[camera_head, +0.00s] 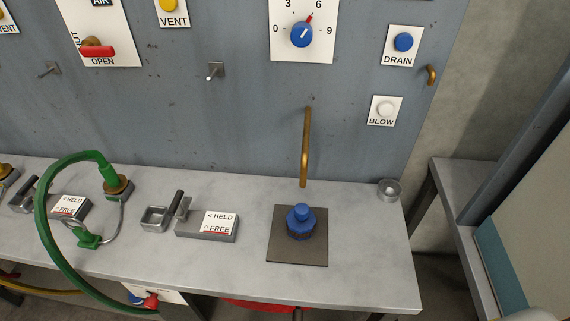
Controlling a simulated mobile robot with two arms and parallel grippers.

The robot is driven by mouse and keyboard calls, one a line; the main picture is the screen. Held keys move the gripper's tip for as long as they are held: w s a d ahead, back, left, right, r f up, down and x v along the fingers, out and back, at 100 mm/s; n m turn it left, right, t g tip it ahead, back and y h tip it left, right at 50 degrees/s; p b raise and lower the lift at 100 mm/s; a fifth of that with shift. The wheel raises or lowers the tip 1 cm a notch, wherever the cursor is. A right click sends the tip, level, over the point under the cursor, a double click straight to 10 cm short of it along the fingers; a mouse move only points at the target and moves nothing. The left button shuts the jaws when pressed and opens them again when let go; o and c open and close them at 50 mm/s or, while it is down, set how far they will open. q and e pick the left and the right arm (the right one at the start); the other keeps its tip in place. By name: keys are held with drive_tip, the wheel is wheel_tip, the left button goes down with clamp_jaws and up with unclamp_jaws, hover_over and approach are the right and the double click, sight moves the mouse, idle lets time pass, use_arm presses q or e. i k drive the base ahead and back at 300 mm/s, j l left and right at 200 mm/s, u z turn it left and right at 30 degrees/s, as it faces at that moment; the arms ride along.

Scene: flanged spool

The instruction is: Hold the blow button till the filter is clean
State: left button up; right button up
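The blow button (386,108) is a pale round button on a white plate labelled BLOW, low on the right part of the grey-blue panel. Nothing covers it. A blue-topped piece with a dark ribbed lower part (301,222) stands upright on a dark square plate (284,254) on the bench. It may be the filter; I cannot tell how clean it is. A brass pipe (306,150) comes down from the panel and its lower end is behind and above this piece. Neither of my grippers is in view.
A blue DRAIN button (403,41) sits above the blow button, with a brass hook (431,75) beside it. A blue dial (302,34) is on the panel. A green hose (43,220) loops at the left. The bench's right front (375,275) is clear.

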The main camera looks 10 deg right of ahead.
sight(386, 109)
drive_tip(key=k+j+u, duration=0.15)
drive_tip(key=j, duration=0.2)
drive_tip(key=k+j+u, duration=0.1)
drive_tip(key=k+j, duration=0.15)
drive_tip(key=k+j+u, duration=0.15)
drive_tip(key=j, duration=0.35)
drive_tip(key=z, duration=0.5)
drive_tip(key=k+z, duration=0.15)
drive_tip(key=z, duration=0.35)
drive_tip(key=k+z, duration=0.1)
drive_tip(key=z, duration=0.4)
